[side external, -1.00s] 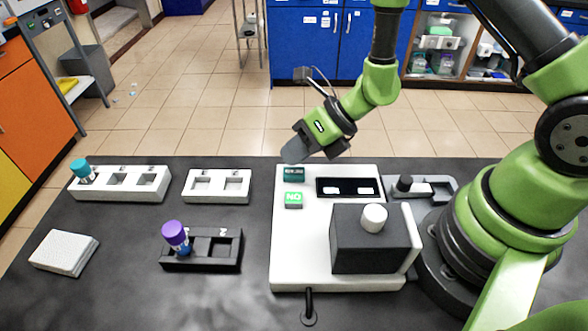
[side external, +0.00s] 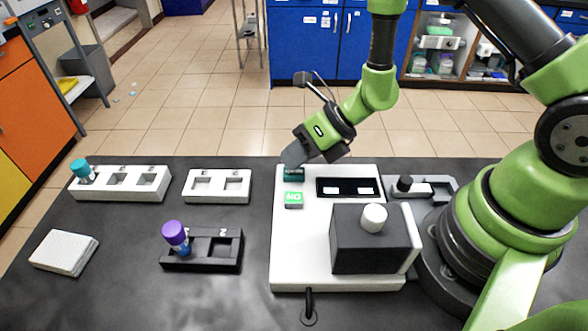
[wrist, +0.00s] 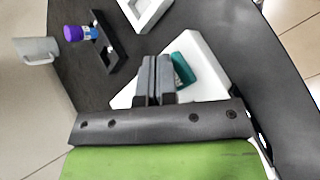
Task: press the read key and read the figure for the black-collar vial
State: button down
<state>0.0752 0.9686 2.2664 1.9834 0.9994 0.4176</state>
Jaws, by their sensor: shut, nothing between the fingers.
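The white instrument (side external: 300,245) stands on the dark bench. It carries a teal key (side external: 293,174) with small unreadable lettering, a green key (side external: 293,198) and a black display panel (side external: 347,180) on which I see no readable figure. My gripper (side external: 293,156) is shut and empty, its tips at the far edge of the teal key; I cannot tell whether they touch it. In the wrist view the shut fingers (wrist: 155,78) are beside the teal key (wrist: 184,69). I cannot make out a black collar on any vial.
A black block (side external: 365,250) with a white cap sits on the instrument. A grey holder (side external: 435,187) with a black-topped piece is at its right. A purple-capped vial (side external: 176,236) stands in a black rack (side external: 205,266). White racks (side external: 120,195) (side external: 217,199) and a white pad (side external: 64,252) lie left.

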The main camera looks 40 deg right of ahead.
jog(key=shift+f, duration=0.4)
dwell(0.5)
dwell(0.3)
jog(key=shift+r, duration=0.85)
jog(key=shift+r, duration=2.5)
